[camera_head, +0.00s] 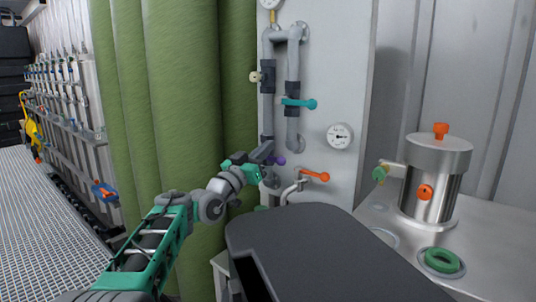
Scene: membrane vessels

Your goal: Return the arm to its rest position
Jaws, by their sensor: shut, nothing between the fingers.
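My arm (155,240) is green and grey. It reaches from the bottom left up toward the pipe panel. My gripper (266,155) is at its end, in front of the lower part of the grey pipes (267,115). The gripper is small in the view and shut, with nothing seen in it. A purple knob (280,161) shows just right of the gripper. I cannot tell whether they touch.
Green curtain-like columns (185,90) stand behind my arm. The panel carries a teal lever (300,103), an orange lever (314,176) and a gauge (340,135). A steel vessel (431,185) and green ring (441,260) are at right. Grated floor (45,220) is clear at left.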

